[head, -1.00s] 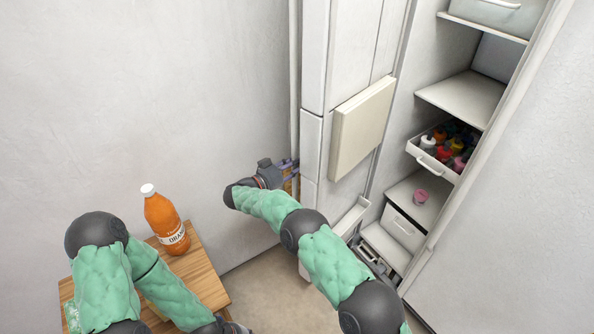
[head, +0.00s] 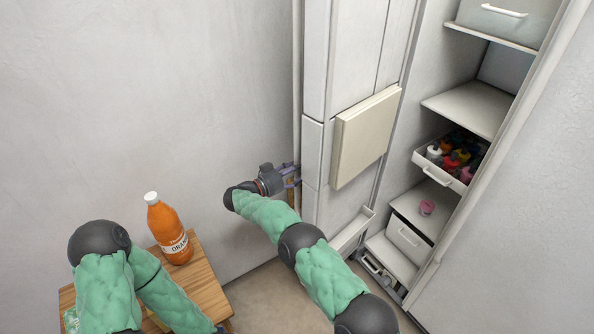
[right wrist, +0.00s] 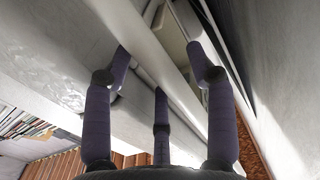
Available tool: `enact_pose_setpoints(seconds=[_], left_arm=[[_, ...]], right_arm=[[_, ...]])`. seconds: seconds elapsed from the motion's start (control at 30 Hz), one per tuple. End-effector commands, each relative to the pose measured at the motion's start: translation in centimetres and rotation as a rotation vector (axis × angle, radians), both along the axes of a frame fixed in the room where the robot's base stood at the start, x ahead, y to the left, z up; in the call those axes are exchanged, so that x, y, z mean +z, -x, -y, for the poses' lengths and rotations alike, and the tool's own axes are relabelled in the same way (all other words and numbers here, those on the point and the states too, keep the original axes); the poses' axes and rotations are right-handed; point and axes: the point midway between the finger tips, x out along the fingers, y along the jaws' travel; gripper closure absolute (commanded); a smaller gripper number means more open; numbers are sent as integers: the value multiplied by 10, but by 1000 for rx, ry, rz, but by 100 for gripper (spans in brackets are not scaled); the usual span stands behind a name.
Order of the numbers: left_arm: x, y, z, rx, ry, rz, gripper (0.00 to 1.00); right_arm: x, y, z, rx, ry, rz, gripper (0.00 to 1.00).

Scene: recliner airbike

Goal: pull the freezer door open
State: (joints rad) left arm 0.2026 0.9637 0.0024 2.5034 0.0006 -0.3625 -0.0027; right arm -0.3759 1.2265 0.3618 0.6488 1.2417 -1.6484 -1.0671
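A tall white unit (head: 313,150) with several door panels stands against the wall. A thick cream panel (head: 365,138) projects from its front. No label shows which panel is the freezer door. My right gripper (head: 296,175) is at the unit's left edge, beside a thin vertical white pipe or bar. In the right wrist view, the fingers of my right gripper (right wrist: 160,75) are spread apart. A long pale bar or edge (right wrist: 150,50) runs diagonally between them; contact is not clear. My left arm hangs at the lower left, and its gripper is cut off by the bottom edge.
An orange juice bottle (head: 168,230) stands on a small wooden table (head: 205,287) at the left. Some floor (head: 265,300) is clear between table and unit.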

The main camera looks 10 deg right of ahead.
Motion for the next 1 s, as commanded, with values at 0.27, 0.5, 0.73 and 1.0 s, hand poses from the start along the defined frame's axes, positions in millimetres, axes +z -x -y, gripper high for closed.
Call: enact_pose_setpoints(seconds=[0.27, 0.5, 0.73, 1.0], left_arm=[[0, 0, 0, 0, 0, 0, 60], [0, 0, 0, 0, 0, 0, 60], [0, 0, 0, 0, 0, 0, 60], [0, 0, 0, 0, 0, 0, 60]], right_arm=[[0, 0, -1, 0, 0, 1, 43], [1, 13, -25, 3, 0, 1, 43], [0, 35, -66, 3, 1, 0, 43], [-1, 53, -99, 2, 0, 0, 43]])
